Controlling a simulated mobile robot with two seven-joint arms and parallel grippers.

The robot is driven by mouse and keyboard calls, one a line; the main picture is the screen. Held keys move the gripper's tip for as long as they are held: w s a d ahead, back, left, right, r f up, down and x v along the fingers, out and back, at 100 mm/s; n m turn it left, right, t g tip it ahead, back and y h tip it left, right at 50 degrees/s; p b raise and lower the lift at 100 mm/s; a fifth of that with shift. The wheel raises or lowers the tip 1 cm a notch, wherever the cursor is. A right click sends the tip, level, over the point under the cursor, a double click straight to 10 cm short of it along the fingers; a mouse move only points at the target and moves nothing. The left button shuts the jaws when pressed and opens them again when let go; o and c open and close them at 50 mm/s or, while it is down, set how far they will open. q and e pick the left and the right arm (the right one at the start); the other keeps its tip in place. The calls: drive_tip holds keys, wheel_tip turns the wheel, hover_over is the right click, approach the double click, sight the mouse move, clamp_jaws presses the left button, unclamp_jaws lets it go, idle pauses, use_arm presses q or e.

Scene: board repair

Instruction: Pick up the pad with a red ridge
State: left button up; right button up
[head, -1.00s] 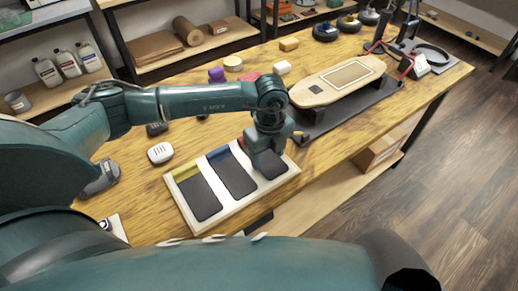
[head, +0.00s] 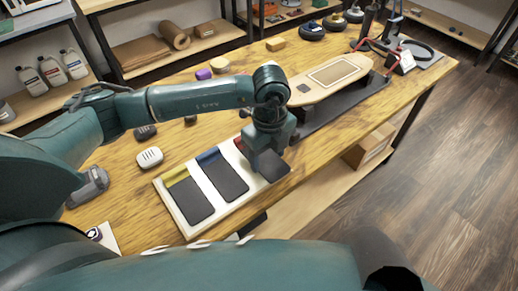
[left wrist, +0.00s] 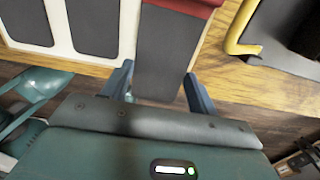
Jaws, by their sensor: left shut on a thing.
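The pad with a red ridge (left wrist: 168,52) is dark grey, with its red ridge (left wrist: 193,5) at the far end in the left wrist view. In the head view the pad (head: 272,168) shows beneath my left gripper (head: 262,168), partly hidden by it. My left gripper (left wrist: 157,86) is shut on the pad's near end, one finger on each side. The pad looks raised, overlapping the right edge of the white tray (head: 172,214). My right gripper is not in view.
The tray also holds a pad with a yellow ridge (head: 190,198) and one with a blue ridge (head: 225,177). A skateboard deck (head: 328,78) lies on a dark stand behind my gripper. A white mouse-like object (head: 149,157) is left of the tray.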

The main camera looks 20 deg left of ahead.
use_arm(q)
drive_tip(key=s+d+r, duration=0.2)
drive_tip(key=s+d, duration=0.1)
drive_tip(key=d, duration=0.3)
drive_tip(key=s+d+r+p, duration=0.1)
drive_tip(key=s+d+r, duration=0.1)
drive_tip(key=s+d, duration=0.2)
drive_tip(key=shift+s+d, duration=0.15)
drive_tip(key=shift+d, duration=1.1)
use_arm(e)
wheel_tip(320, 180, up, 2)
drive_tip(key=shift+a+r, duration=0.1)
use_arm(q)
drive_tip(key=shift+a, duration=0.1)
